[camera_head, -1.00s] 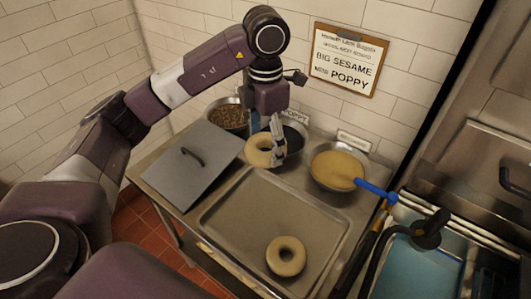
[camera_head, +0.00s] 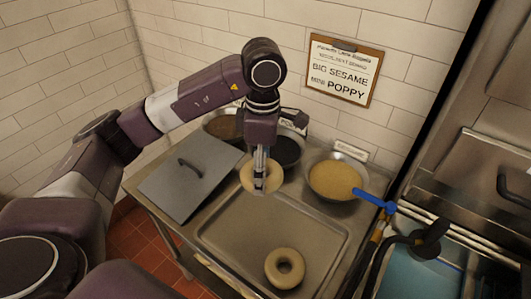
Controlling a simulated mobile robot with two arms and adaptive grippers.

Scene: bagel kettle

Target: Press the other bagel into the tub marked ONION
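My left gripper (camera_head: 260,184) points down with its fingers closed on a pale bagel (camera_head: 247,177), held over the far left part of the metal tray (camera_head: 215,232). I see no seeds on this bagel. A bigger-looking plain bagel (camera_head: 272,270) lies flat at the tray's near right. Three tubs stand along the wall: a brown-filled tub (camera_head: 222,126) at left, a black-filled tub (camera_head: 288,150) in the middle, and a tan-filled tub (camera_head: 335,178) at right. My arm partly covers the left two. No label reading ONION is legible. My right gripper is out of view.
A grey lid (camera_head: 190,180) with a handle lies left of the tray. A blue-handled tool (camera_head: 374,200) juts over the right tub's side. A water basin (camera_head: 420,270) is at right. A clipboard sign (camera_head: 342,70) reads BIG SESAME, MINI POPPY.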

